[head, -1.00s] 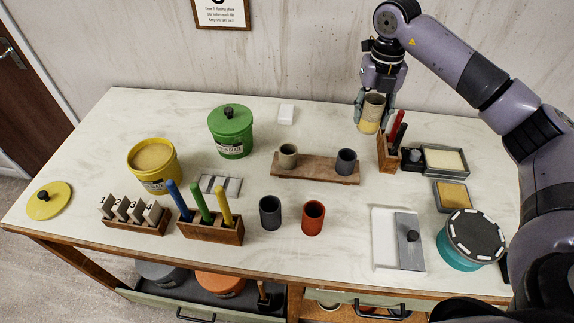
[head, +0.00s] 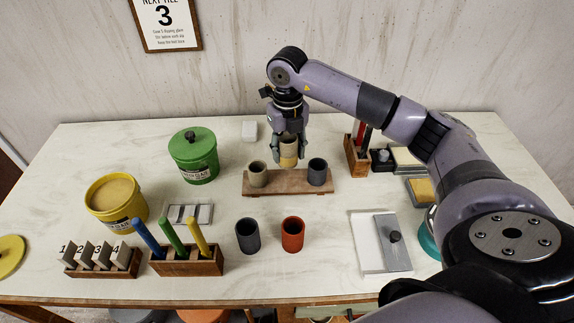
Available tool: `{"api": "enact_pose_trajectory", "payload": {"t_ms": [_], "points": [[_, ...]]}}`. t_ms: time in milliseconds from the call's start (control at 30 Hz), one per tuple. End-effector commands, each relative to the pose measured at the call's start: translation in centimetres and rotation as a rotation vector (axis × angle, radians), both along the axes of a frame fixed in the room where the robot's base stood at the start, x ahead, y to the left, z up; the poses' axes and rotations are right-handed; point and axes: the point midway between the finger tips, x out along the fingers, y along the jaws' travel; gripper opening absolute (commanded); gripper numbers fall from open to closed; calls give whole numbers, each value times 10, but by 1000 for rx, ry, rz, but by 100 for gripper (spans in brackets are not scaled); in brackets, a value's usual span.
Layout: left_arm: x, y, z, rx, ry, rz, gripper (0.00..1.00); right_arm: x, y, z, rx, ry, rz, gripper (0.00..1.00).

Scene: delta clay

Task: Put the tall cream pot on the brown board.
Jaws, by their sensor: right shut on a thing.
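The tall cream pot (head: 289,152), grey-beige above and yellowish below, is upright in my right gripper (head: 289,158), whose fingers are shut on its sides. It is at the back middle of the brown board (head: 288,181), between two cups in the picture. Its base shows near the board's back edge; I cannot tell whether it touches the board or hangs just above it. My left gripper is not in view.
In front of the board stand a dark grey cup (head: 248,236) and a red cup (head: 292,234). A green lidded tub (head: 195,160) is to the left. A wooden tool holder (head: 355,158) is to the right. The table between board and front cups is clear.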

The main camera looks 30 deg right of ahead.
Motion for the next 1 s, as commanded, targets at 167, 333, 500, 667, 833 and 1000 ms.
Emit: {"api": "enact_pose_trajectory", "payload": {"t_ms": [167,333,500,667,833,1000], "points": [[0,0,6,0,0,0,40,0,0,-23,1,-1,0,15],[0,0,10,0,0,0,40,-1,1,-40,1,2,0,15],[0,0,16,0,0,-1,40,0,0,-65,1,1,-1,15],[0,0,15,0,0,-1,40,0,0,-71,0,-2,0,15],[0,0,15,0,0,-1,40,0,0,-71,0,-2,0,15],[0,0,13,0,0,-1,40,0,0,-73,0,-1,0,43]]}}
